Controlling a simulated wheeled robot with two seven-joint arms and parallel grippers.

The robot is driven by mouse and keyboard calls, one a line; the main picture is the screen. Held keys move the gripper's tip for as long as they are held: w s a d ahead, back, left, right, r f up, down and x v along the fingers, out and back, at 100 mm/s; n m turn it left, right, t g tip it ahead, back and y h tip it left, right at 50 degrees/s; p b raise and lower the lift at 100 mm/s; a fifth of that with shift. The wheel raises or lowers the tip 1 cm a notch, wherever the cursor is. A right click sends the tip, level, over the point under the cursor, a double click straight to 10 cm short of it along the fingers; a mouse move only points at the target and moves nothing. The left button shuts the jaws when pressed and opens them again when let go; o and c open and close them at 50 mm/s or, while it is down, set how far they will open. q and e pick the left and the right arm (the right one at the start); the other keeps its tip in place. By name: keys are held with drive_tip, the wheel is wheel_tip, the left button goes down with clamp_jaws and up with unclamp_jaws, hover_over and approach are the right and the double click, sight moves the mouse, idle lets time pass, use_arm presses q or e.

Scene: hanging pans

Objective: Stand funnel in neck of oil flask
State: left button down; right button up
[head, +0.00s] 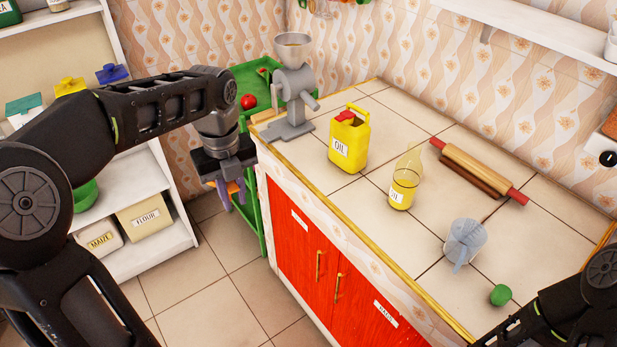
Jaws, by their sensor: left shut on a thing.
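The oil flask (402,190) is clear glass with yellow oil in its lower part and a label. It stands upright on the tiled counter, and its narrow neck points up. My left gripper (231,192) is out over the floor, left of the counter and well away from the flask. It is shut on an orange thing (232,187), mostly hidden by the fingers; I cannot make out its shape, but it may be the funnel. No other funnel shows plainly. My right arm enters at the lower right; its gripper is out of view.
A yellow oil can (348,140) stands left of the flask, with a grey mill (292,95) at the counter's left end. A rolling pin (480,172) lies behind. A grey jug (465,240) and a green ball (501,295) are in front right. A green trolley (250,82) stands beyond.

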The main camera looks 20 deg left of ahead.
use_arm(q)
drive_tip(key=w+d+f+n, duration=0.4)
drive_tip(key=d+n, duration=0.2)
drive_tip(key=n, duration=0.7)
drive_tip(key=w+d+f+n, duration=0.4)
drive_tip(key=d+n, duration=0.3)
drive_tip(key=n, duration=0.6)
drive_tip(key=shift+w+f, duration=0.35)
drive_tip(key=shift+w, duration=0.2)
